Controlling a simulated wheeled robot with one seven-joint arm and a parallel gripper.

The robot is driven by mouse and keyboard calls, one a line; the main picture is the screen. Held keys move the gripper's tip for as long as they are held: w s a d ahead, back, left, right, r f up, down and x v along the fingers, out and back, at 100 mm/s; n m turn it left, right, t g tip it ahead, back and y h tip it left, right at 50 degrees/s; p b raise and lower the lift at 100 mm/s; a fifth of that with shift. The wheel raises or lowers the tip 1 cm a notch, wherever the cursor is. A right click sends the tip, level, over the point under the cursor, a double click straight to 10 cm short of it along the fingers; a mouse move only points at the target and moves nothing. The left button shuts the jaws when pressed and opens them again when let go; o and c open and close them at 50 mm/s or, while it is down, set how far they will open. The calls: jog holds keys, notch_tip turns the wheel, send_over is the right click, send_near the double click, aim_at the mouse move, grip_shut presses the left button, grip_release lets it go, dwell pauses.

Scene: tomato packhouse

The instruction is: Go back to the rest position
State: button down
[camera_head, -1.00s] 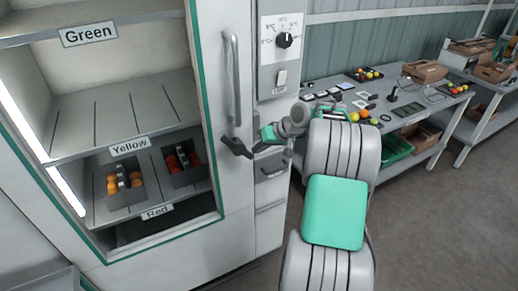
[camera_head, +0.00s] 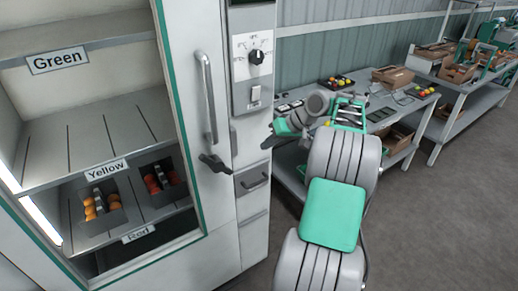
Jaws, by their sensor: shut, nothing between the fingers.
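My arm reaches up from the lower middle of the head view. My gripper (camera_head: 268,143) is at its far end, pointing left, shut and empty. It is to the right of the cabinet's black door latch (camera_head: 213,163), with a gap in the picture, and appears in front of the cabinet's right edge. The tall white cabinet (camera_head: 195,215) stands at the left, with a long grey handle (camera_head: 207,97).
A grey bench (camera_head: 405,112) with cartons (camera_head: 393,76) is behind my arm. Floor (camera_head: 450,220) at right is clear.

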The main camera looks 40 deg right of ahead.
dwell(0.4)
jog(key=s+d+f+m+g+h, duration=0.1)
jog(key=s+f+m, duration=0.15)
jog(key=f, duration=0.35)
jog(key=s+d+f+m+g, duration=0.1)
jog(key=s+f, duration=0.3)
jog(key=f, duration=0.1)
jog(key=s+a+f+m+g+h, duration=0.1)
jog(key=s+a+f+m+g, duration=0.2)
jog(key=s+a, duration=0.75)
jog(key=s+a+r+n+g+h, duration=0.2)
jog(key=s+a+r, duration=0.2)
jog(key=s+a, duration=0.3)
jog(key=w+a+r+n+t, duration=0.2)
jog(key=a+r+n, duration=0.1)
jog(key=a, duration=0.5)
jog(key=w+a+r+n+t, duration=0.2)
jog(key=a+r+n, duration=0.1)
jog(key=a+r, duration=0.3)
jog(key=shift+w+a+r, duration=0.2)
jog(key=shift+w+a, duration=0.15)
jog(key=shift+a, duration=0.8)
